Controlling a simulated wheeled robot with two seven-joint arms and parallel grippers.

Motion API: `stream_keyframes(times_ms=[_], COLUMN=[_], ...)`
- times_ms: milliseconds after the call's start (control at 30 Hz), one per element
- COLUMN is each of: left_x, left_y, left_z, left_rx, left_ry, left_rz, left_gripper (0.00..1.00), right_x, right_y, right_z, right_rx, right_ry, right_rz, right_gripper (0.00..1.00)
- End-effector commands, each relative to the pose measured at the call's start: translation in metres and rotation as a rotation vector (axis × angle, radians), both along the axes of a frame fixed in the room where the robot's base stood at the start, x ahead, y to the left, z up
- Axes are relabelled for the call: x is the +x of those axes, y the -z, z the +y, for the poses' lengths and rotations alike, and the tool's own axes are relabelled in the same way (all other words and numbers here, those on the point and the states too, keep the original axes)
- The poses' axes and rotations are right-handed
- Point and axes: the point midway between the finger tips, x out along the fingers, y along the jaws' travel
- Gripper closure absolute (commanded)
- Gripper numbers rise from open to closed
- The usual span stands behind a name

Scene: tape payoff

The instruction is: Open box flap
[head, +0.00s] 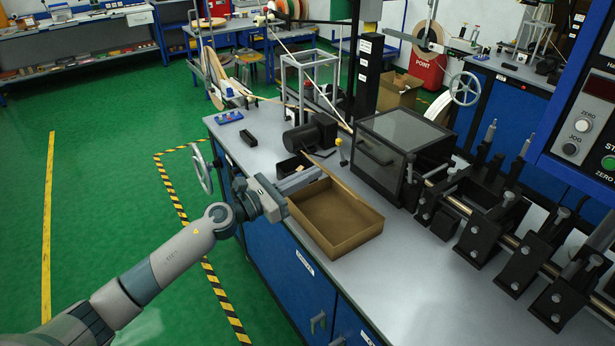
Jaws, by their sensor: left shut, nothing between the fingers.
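A shallow brown box (357,239) sits on the grey bench top near its front left edge. Its top is open and its inside looks empty. My left gripper (312,177) is at the box's far left side, with its shut fingers pointing right along the rim. Nothing shows between the fingers. I cannot tell whether they touch the box. No raised flap can be made out on this box. A second cardboard box (396,92) with its flaps standing open is farther back, behind the bench. My right gripper is not in view.
A dark box with a clear lid (408,130) stands right of the brown box. A black motor (308,135) and a small black tray (290,166) lie behind my gripper. Black roller mounts (487,238) line the right. The bench front is clear.

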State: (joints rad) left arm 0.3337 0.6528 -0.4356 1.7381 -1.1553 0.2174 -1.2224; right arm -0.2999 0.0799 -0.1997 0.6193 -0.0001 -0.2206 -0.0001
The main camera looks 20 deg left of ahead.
Motion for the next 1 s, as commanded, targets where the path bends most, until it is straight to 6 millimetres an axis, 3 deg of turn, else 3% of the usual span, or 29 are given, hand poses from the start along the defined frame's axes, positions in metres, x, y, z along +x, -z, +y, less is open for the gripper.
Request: stream_keyframes(times_ms=[233,533,800,1000], left_x=[0.020,0.062,0.099,0.100], left_y=[-0.031,-0.063,-0.074,-0.073], left_z=[-0.011,-0.044,-0.073,-0.073], left_rx=[0.000,0.000,0.001,0.001], left_ry=[0.001,0.001,0.001,0.000], left_rz=[-0.003,-0.004,-0.002,-0.001], left_gripper=[1.00,1.00,1.00,1.00], right_x=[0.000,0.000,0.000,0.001], right_y=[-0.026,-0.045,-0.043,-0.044], right_z=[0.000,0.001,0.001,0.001], right_rx=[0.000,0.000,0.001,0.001], right_ry=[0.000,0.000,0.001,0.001], right_rz=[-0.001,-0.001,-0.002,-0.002], right_gripper=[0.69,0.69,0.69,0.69])
